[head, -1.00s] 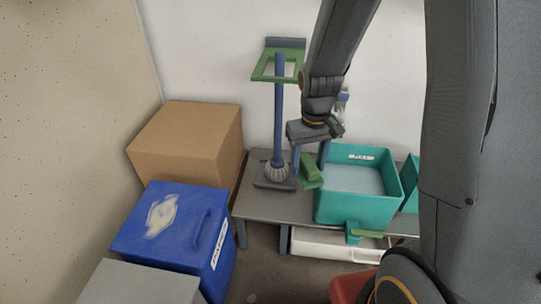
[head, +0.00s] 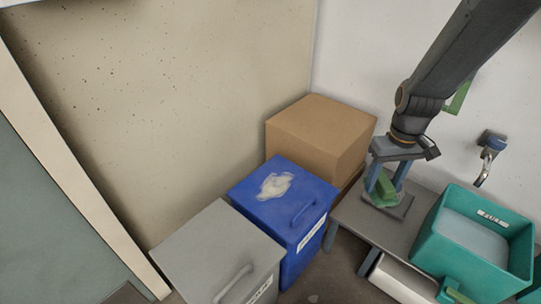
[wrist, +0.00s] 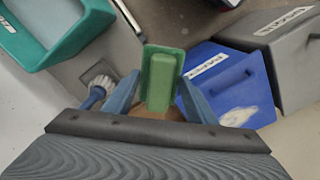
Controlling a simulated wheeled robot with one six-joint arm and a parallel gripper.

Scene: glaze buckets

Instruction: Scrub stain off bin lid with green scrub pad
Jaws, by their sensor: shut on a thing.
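The blue bin lid (head: 262,190) is in the middle of the head view, with a pale, irregular stain (head: 275,186) on its top and a handle toward its right edge. In the wrist view the blue bin (wrist: 225,75) is at the right, and part of the stain (wrist: 238,116) shows. My gripper (head: 383,188) is up and to the right of the bin, over the bench. It is shut on the green scrub pad (wrist: 160,80), which sticks out between the blue fingers, clear of the lid.
A grey bin (head: 215,255) stands in front of the blue bin, and a cardboard box (head: 320,135) behind it. A teal bucket (head: 470,250) stands on the grey bench (head: 400,230). A brush (wrist: 97,90) shows in the wrist view near my left finger.

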